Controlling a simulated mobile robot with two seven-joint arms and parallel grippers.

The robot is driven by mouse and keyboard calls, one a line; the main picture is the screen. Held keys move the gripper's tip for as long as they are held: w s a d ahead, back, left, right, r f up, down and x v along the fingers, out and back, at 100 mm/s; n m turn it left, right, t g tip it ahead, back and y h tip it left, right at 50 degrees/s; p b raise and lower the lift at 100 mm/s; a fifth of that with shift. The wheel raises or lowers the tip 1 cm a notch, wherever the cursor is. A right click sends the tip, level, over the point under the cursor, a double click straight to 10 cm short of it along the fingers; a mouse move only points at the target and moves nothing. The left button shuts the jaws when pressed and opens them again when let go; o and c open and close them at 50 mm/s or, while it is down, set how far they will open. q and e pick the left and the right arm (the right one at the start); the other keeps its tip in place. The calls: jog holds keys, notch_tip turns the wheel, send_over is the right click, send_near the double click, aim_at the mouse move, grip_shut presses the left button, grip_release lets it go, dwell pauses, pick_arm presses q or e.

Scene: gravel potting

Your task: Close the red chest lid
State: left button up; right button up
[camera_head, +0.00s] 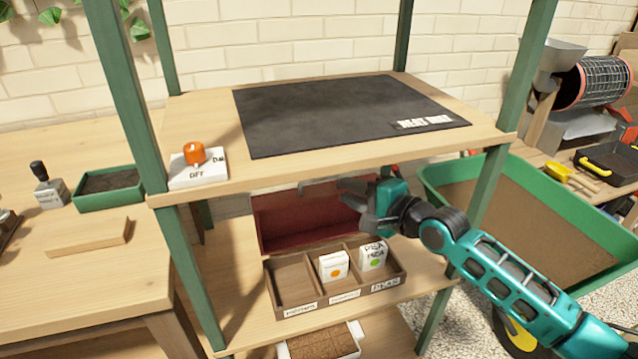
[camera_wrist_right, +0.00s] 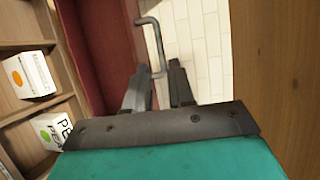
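The red chest lid (camera_head: 300,218) stands raised behind a divided wooden box (camera_head: 336,301) on the shelf under the bench top. In the right wrist view the red lid (camera_wrist_right: 105,45) runs along the left, with a grey metal handle (camera_wrist_right: 156,40) at its edge. The handle also shows in the head view (camera_head: 318,184). My right gripper (camera_head: 352,203) is in front of the lid's upper right part. In the wrist view its two fingers (camera_wrist_right: 159,80) are apart, with the handle's near end just ahead of or between their tips; contact is unclear. My left gripper is not in view.
Two small packets, orange-dotted (camera_head: 333,267) and green-dotted (camera_head: 373,256), stand in the box. The bench top (camera_head: 330,164) with its dark heat mat (camera_head: 340,115) is just above my right gripper. A green post (camera_head: 490,190) stands to the right.

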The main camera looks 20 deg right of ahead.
aim_at(321, 180)
jog(key=b+x, duration=0.2)
jog(key=x, duration=0.6)
jog(key=shift+w+a+f+b, duration=0.1)
jog(key=shift+w+b, duration=0.15)
jog(key=shift+b, duration=0.1)
jog(key=shift+w+a+f, duration=0.1)
jog(key=shift+w+a, duration=0.15)
jog(key=shift+w, duration=0.3)
jog(key=shift+w+a, duration=0.1)
jog(key=shift+w, duration=0.05)
jog(key=c, duration=0.4)
grip_shut()
